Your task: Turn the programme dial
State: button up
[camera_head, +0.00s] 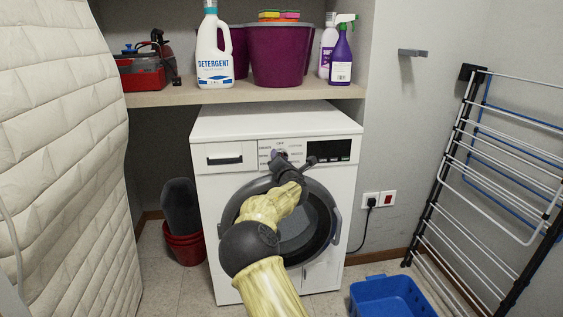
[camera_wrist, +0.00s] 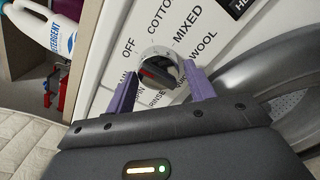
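The programme dial (camera_wrist: 158,66) is a round silver knob with a dark grip bar on the washing machine's white front panel. Printed words such as OFF, COTTON, MIXED and WOOL ring it. In the head view the washing machine (camera_head: 222,185) stands under the shelf, and my arm and gripper (camera_head: 280,157) reach to its panel and cover most of the dial. In the wrist view my gripper (camera_wrist: 162,88) has its two purple fingers apart, one at each side of the dial's lower part. I cannot tell whether they touch it.
A shelf (camera_head: 160,97) above holds a detergent bottle (camera_head: 214,55), a purple tub (camera_head: 281,55) and a spray bottle (camera_head: 341,58). A quilted white surface (camera_head: 60,150) stands left. A drying rack (camera_head: 480,170) and a blue basket (camera_head: 388,297) are at right.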

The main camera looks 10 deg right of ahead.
jog(key=shift+o, duration=1)
jog(key=s+p, duration=0.3)
jog(key=s, duration=1.4)
jog(key=shift+s, duration=0.2)
